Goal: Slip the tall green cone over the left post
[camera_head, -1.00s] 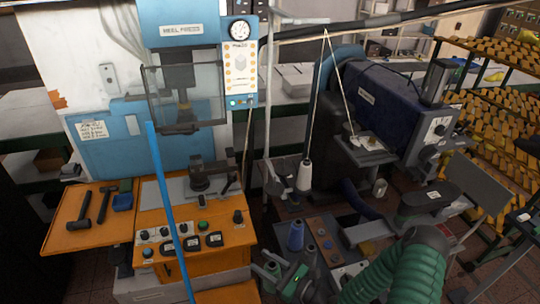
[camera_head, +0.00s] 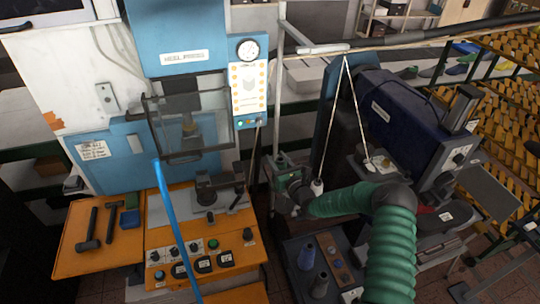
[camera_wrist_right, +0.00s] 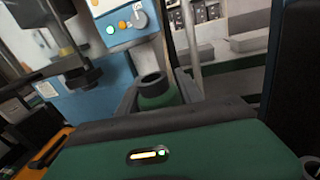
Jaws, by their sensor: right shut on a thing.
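The green cone (camera_head: 281,163) is held upright by my right gripper (camera_head: 285,182), beside the thread stand. In the right wrist view the cone (camera_wrist_right: 157,95) shows its dark, open top rim between the two fingers (camera_wrist_right: 160,98). The gripper is shut on it. A white cone (camera_head: 317,187) with thread running up from it stands just right of the gripper, partly hidden by my arm. The left post is hidden behind the gripper and cone, so I cannot tell how the cone lines up with it. My left gripper is out of view.
A dark blue machine (camera_head: 410,110) stands right.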

